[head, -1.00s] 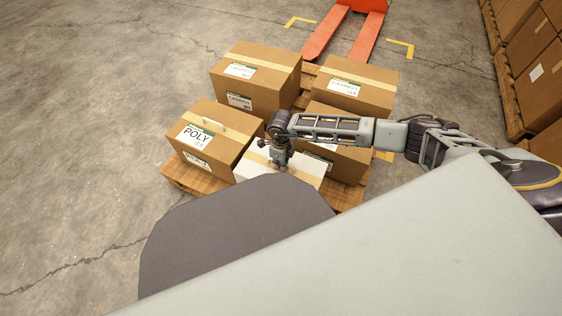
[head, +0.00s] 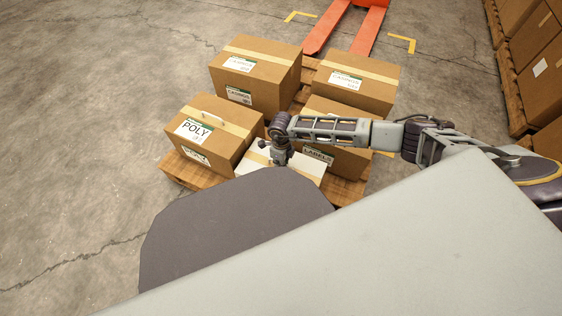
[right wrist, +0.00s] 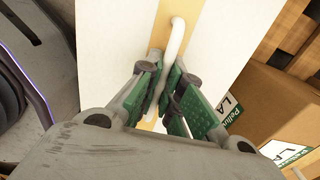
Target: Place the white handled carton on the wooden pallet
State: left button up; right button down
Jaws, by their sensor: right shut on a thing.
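The white handled carton (head: 305,164) is over the near edge of the wooden pallet (head: 343,193), between the POLY box and the LABELS box. My own body hides its near part, so I cannot tell whether it rests on the pallet. My right gripper (head: 279,163) is above the carton's top. In the right wrist view, the green-padded fingers (right wrist: 168,100) are shut on the white handle (right wrist: 176,40) of the carton (right wrist: 115,45), which has a tan tape strip. My left gripper is not in view.
The POLY box (head: 225,125) stands left of the carton and the LABELS box (head: 345,160) right of it. Two more brown boxes (head: 255,70) (head: 358,80) stand behind. An orange pallet jack (head: 368,35) is at the back. Stacked boxes (head: 540,65) line the right. Floor at left is clear.

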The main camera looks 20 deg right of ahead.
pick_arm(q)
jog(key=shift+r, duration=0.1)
pick_arm(e)
jog(key=shift+w, duration=0.1)
jog(key=c, duration=2)
grip_release()
jog(key=shift+f, duration=0.15)
jog(key=shift+c, duration=0.2)
jog(key=o, duration=0.4)
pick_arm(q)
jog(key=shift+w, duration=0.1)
pick_arm(e)
jog(key=shift+o, duration=0.2)
jog(key=shift+r, duration=0.25)
jog(key=shift+r+p, duration=0.55)
jog(key=shift+r, duration=0.35)
pick_arm(q)
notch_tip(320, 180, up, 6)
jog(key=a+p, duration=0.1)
jog(key=p, duration=0.3)
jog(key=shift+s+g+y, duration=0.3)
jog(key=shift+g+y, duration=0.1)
pick_arm(e)
notch_tip(320, 180, up, 10)
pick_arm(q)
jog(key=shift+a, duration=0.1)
